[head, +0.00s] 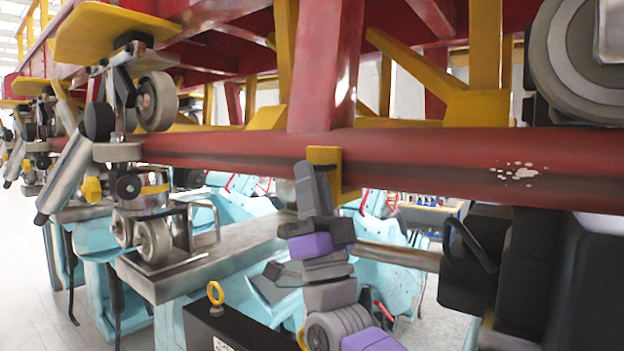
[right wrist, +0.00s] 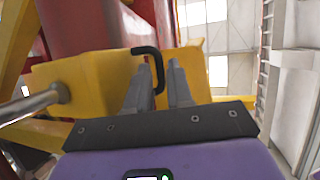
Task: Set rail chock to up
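A yellow bracket (head: 324,157), which looks like the rail chock, sits on the thick red rail (head: 420,160) in the middle of the head view. In the right wrist view a yellow block (right wrist: 95,83) lies beyond the fingers, with a bent black handle (right wrist: 146,50) in front of it. My right gripper (head: 304,172) is raised from below, right at the bracket. In the right wrist view its two grey fingers (right wrist: 157,68) stand apart, with the handle's downward leg between them. I cannot tell whether they touch it. My left gripper is not in view.
Wheel assemblies (head: 150,220) hang along the rail at left, and a large grey wheel (head: 580,45) is at upper right. A grey beam (head: 215,260) runs below the rail. A black box with a yellow ring (head: 215,292) is low, left of my right arm. Light-blue machinery (head: 385,265) stands behind.

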